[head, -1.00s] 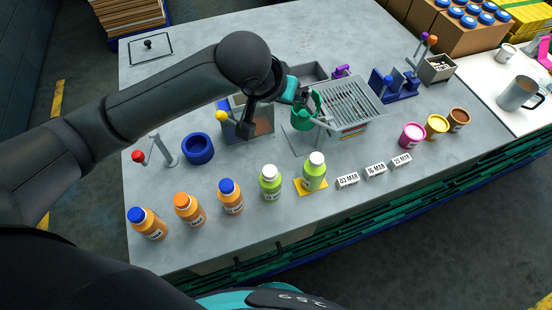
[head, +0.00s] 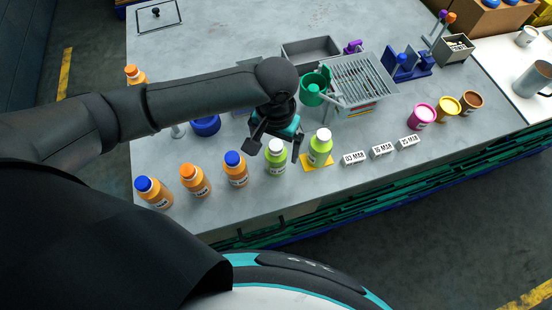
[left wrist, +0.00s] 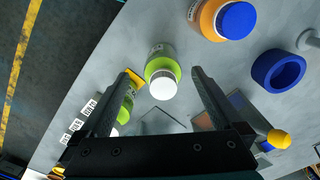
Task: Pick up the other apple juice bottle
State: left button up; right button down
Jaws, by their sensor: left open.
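Two green bottles with white caps stand upright at the front middle of the grey table. The left one (head: 277,160) stands on bare table, and the other (head: 319,152) stands on a small yellow mat (head: 305,163). My left gripper (head: 274,146) is open and empty above the left green bottle, its fingers spread to either side of the cap. In the left wrist view that bottle (left wrist: 160,66) shows between the two fingers (left wrist: 163,76). The mat bottle (left wrist: 123,113) is partly hidden behind one finger. My right gripper is not in view.
Orange bottles (head: 236,172) stand in a row to the left. White date blocks (head: 354,158) lie right of the mat. A green funnel-like part (head: 312,93) and a slatted rack (head: 362,80) stand behind. A blue ring (head: 206,126) is partly behind my arm.

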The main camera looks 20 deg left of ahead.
pick_arm(q)
jog(key=shift+w+a+f, duration=0.1)
jog(key=shift+w+f, duration=0.1)
jog(key=shift+f, duration=1.25)
jog(key=shift+w+f, duration=0.2)
jog(key=shift+f, duration=1.25)
jog(key=c, duration=1.5)
grip_shut()
jog(key=shift+r, duration=0.15)
